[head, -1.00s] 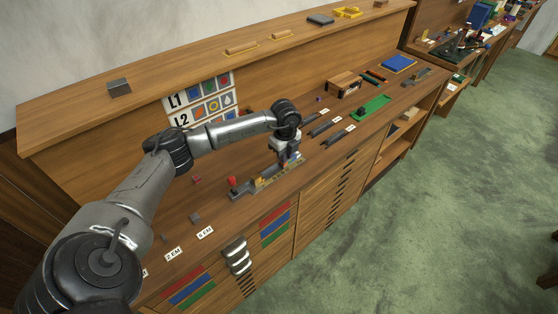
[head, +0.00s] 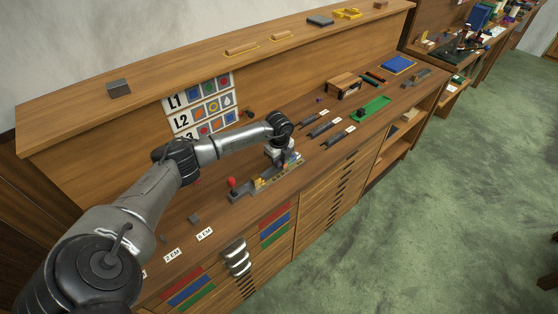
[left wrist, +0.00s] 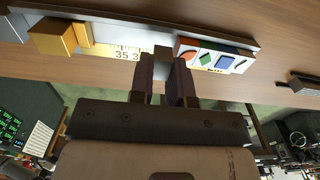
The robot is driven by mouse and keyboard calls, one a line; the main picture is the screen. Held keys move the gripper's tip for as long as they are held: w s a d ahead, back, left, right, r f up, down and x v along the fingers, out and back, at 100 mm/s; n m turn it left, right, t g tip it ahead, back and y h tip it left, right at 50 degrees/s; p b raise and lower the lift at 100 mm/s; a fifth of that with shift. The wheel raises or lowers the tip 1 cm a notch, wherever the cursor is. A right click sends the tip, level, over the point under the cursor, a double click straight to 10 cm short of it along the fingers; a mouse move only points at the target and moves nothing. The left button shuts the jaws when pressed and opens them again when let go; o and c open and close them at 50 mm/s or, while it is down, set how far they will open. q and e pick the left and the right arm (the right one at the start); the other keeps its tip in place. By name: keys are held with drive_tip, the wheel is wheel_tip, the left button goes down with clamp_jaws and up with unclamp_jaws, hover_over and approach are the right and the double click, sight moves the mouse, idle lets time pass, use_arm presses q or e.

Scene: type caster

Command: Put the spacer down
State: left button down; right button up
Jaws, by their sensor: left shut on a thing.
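My left gripper (head: 284,165) is low over the right part of the grey composing tray (head: 263,191) on the bench. In the left wrist view the gripper (left wrist: 166,76) is shut on a small grey spacer (left wrist: 163,55). The spacer is at the tray, between the ruler scale (left wrist: 124,52) and a row of type with coloured shapes (left wrist: 214,57). I cannot tell whether it touches the tray floor. A yellow block (left wrist: 52,38) sits further left in the tray. My right gripper is not in view.
A red knob (head: 231,182) stands at the tray's left end. A grey block (head: 194,218) lies near the EM labels (head: 205,233). Dark strips (head: 320,129) and a green tray (head: 371,108) lie to the right. A shelf (head: 220,50) runs behind.

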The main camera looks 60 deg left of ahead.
use_arm(q)
drive_tip(key=shift+f, duration=0.6)
drive_tip(key=c, duration=1.3)
unclamp_jaws()
drive_tip(key=shift+s, duration=0.1)
drive_tip(key=shift+o, duration=1.1)
drive_tip(key=shift+s+f, duration=0.15)
drive_tip(key=shift+f, duration=0.1)
